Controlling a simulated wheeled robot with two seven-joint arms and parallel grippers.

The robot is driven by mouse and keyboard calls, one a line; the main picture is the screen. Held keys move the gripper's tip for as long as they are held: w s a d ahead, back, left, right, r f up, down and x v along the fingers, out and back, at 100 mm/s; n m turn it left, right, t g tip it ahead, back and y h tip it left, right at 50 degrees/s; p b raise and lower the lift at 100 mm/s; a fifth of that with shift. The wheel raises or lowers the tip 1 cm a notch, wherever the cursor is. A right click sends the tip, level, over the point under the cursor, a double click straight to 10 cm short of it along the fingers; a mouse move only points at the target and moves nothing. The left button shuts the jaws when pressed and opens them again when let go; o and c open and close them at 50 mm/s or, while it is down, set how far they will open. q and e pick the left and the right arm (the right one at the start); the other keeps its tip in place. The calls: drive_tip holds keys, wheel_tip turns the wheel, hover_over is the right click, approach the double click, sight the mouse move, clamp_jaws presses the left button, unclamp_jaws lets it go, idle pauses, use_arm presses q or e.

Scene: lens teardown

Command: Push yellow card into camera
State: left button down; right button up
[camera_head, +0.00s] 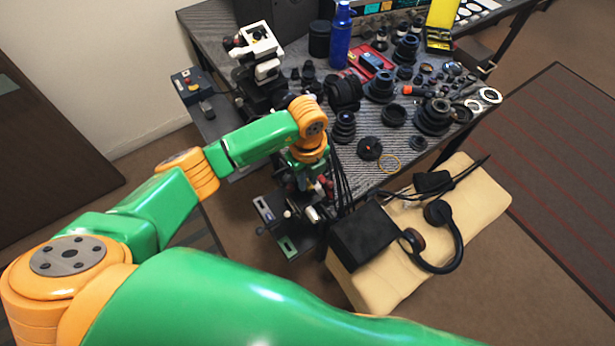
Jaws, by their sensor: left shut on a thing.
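My left arm reaches from the lower left to the near left edge of the table. My left gripper (277,228) hangs low beside that edge, its two flat fingers pointing down and left. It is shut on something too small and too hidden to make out. I cannot pick out a yellow card there. I cannot tell for sure which device is the camera; a white and black device (262,45) stands at the table's far left, well beyond the gripper. My right gripper is out of view.
The grey table (345,157) is crowded with lenses and rings, a blue bottle (341,35), a red tray (366,68) and an open yellow case (442,14). A control box with buttons (191,84) is at the left. A cream padded stool (385,285) holds headphones (447,235) and a black box (364,237).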

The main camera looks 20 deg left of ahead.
use_arm(q)
drive_tip(key=shift+f, duration=0.2)
idle(0.4)
drive_tip(key=shift+f+b, duration=0.5)
drive_tip(key=shift+f, duration=0.05)
drive_tip(key=shift+f+b, duration=0.3)
drive_tip(key=shift+f, duration=0.05)
idle(0.3)
drive_tip(key=shift+s+f, duration=0.15)
drive_tip(key=shift+f, duration=0.05)
idle(0.3)
drive_tip(key=c, duration=1)
unclamp_jaws()
drive_tip(key=o, duration=0.3)
drive_tip(key=shift+d+f, duration=0.1)
drive_tip(key=shift+d, duration=0.05)
